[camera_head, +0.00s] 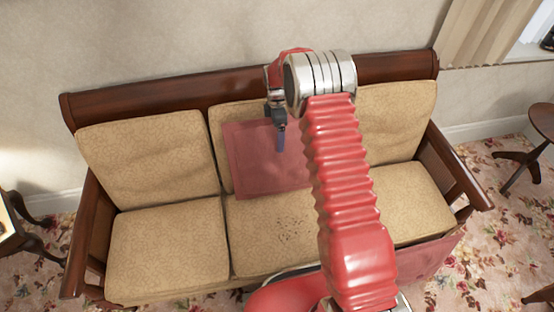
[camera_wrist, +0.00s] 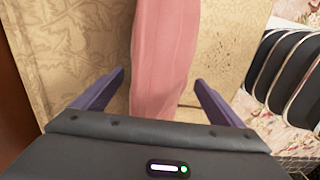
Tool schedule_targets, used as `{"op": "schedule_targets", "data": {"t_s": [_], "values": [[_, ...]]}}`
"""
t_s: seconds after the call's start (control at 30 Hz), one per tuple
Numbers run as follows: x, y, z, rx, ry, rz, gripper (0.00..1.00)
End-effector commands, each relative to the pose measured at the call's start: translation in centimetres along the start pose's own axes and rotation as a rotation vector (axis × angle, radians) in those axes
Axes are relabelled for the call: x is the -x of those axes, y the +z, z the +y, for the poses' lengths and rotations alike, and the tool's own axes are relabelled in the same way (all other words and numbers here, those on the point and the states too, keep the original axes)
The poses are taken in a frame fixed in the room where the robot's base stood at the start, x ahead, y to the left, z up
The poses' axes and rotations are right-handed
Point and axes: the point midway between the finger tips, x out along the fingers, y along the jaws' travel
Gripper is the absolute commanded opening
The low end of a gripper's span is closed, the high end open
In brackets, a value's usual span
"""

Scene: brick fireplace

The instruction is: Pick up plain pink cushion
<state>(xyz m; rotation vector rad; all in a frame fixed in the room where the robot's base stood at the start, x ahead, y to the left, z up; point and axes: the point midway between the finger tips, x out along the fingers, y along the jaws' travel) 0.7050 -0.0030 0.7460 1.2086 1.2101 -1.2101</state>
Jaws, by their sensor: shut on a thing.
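The plain pink cushion (camera_head: 262,168) leans against the middle backrest of the sofa, with its lower edge at the middle seat. My arm hides its right part. My gripper (camera_head: 281,140) is at the cushion's upper middle, its dark blue finger pointing down over the pink fabric. In the wrist view the pink cushion (camera_wrist: 165,50) appears edge-on as a tall strip between the two fingers of my gripper (camera_wrist: 160,78). The gripper is shut on the cushion.
The sofa (camera_head: 165,94) has a dark wooden frame and tan patterned cushions. A pinkish panel (camera_head: 428,262) shows at its front right. A dark side table (camera_head: 30,240) stands left and a round one (camera_head: 541,122) right. A wall is close behind.

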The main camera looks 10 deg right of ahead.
Motion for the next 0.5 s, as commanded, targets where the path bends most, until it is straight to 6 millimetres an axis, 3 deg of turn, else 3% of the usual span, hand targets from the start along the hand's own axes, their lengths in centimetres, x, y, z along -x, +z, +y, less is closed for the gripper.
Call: {"op": "schedule_targets", "data": {"t_s": [0.17,0.5], "values": [[0.05,-0.01,0.08,0.000,0.002,0.000,0.37],[0.54,-0.01,0.18,0.000,0.005,0.000,0.36]]}}
